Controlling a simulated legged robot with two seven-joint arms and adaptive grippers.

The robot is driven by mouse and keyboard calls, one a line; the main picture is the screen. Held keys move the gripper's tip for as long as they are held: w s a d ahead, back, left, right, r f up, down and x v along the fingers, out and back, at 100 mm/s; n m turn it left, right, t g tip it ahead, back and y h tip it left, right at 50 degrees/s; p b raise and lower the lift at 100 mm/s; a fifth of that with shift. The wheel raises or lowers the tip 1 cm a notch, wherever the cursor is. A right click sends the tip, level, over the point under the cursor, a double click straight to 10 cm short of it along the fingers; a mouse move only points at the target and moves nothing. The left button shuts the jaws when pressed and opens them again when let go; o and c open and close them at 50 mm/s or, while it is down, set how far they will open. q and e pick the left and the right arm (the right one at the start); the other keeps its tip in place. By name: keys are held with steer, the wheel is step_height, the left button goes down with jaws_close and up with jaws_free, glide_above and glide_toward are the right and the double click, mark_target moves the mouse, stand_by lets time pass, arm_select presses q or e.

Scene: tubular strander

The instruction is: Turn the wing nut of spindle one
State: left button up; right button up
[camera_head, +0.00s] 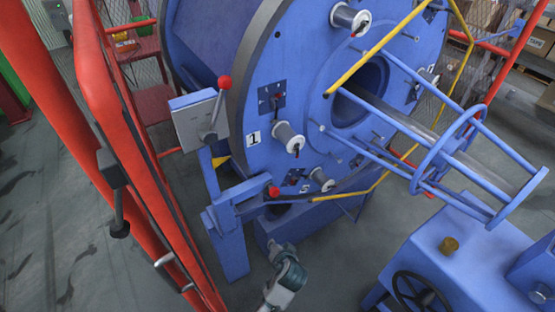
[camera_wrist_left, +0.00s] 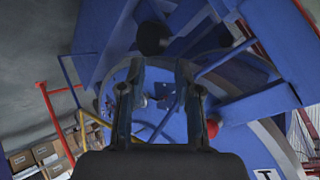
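Spindle one (camera_head: 288,138) is a pale, short cylinder on the blue drum face, right of the label "1" (camera_head: 252,138). Its wing nut (camera_head: 296,150) is a small dark piece at the spindle's end, too small to show its exact angle. My left gripper (camera_wrist_left: 160,78) shows in the left wrist view with its two dark fingers apart and nothing visible between them. The drum face lies beyond the fingers, with no visible contact. Part of an arm of mine shows at the bottom of the head view; its fingers cannot be made out. My right gripper is not identifiable.
A red-knobbed lever (camera_head: 224,84) stands left of the drum, and another red knob (camera_head: 273,191) sits below spindle one. Red guard bars (camera_head: 115,130) line the left. A blue tubular cage (camera_head: 440,150) projects right; a handwheel (camera_head: 415,293) is lower right.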

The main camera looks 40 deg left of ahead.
mark_target(276, 101)
arm_select(q)
steer(key=w+r+n+t+y, duration=0.1)
steer(key=w+r+y, duration=0.1)
steer(key=w+r, duration=0.45)
steer(key=w+r+n+y, duration=0.15)
steer(key=w+r, duration=0.25)
steer(key=r, duration=0.5)
steer(key=w+d+r+n+y, duration=0.1)
steer(key=d+r+n+y, duration=0.15)
steer(key=r, duration=0.95)
steer(key=w+d+r+n+y, duration=0.1)
steer(key=r+y, duration=0.3)
steer(key=r, duration=0.9)
steer(key=b+x, duration=0.1)
steer(key=x, duration=0.7)
steer(key=b+x, duration=0.1)
steer(key=x, duration=0.8)
steer(key=shift+a+f, duration=0.1)
steer(key=shift+f, duration=0.15)
steer(key=shift+a, duration=0.35)
arm_select(e)
steer(key=w+a+r+t+y, duration=0.2)
steer(key=w+a+r+t, duration=0.1)
steer(key=w+r+t, duration=0.6)
step_height(276, 101, up, 4)
steer(key=shift+w+a+r+t+y, duration=0.1)
steer(key=shift+w+a+t+y, duration=0.25)
steer(key=shift+w+y, duration=0.1)
arm_select(q)
steer(key=shift+r, duration=0.1)
